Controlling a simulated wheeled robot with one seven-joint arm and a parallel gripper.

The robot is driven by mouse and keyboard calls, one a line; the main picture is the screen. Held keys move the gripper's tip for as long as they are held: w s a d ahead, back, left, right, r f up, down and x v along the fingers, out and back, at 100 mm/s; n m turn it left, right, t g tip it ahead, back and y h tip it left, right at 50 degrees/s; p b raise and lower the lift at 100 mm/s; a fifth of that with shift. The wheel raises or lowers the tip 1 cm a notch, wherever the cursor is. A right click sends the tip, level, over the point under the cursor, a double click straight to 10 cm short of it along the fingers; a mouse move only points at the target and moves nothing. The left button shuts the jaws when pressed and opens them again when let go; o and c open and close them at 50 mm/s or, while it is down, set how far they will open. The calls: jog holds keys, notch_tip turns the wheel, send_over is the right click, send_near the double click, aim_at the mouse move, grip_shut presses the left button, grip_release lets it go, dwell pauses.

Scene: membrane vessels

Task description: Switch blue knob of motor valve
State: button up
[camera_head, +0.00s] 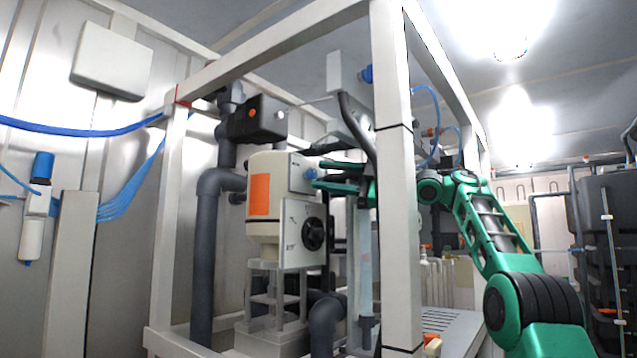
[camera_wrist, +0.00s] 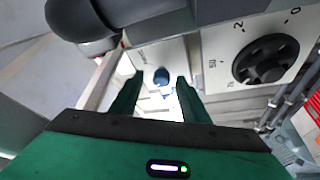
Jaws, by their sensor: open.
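The motor valve (camera_head: 275,190) is a pale cylindrical housing with an orange label and a light front panel, standing inside the white frame. Its small blue knob (camera_head: 310,173) sits on the upper part of the panel. The knob also shows in the wrist view (camera_wrist: 161,76), between the fingertips in the picture. My gripper (camera_head: 319,173) reaches in from the right with its fingers pointing at the knob. In the wrist view my gripper (camera_wrist: 159,82) is open and empty, one finger on each side of the knob. I cannot tell whether the fingertips touch it.
A black dial (camera_head: 313,234) is lower on the same panel; it shows at the upper right in the wrist view (camera_wrist: 265,60). A white frame post (camera_head: 393,200) stands in front of my arm. Dark pipes (camera_head: 205,240) run left of the valve.

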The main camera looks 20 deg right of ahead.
jog(key=v, duration=0.8)
jog(key=shift+d, duration=0.35)
jog(key=shift+s, duration=0.1)
jog(key=m+t+h, duration=0.4)
jog(key=m+t, duration=0.3)
jog(key=m, duration=1.1)
send_near(311, 174)
jog(key=x, duration=0.6)
jog(key=w+d+x, duration=0.1)
jog(key=x, duration=0.2)
jog(key=shift+d, duration=0.1)
jog(key=c, duration=1.1)
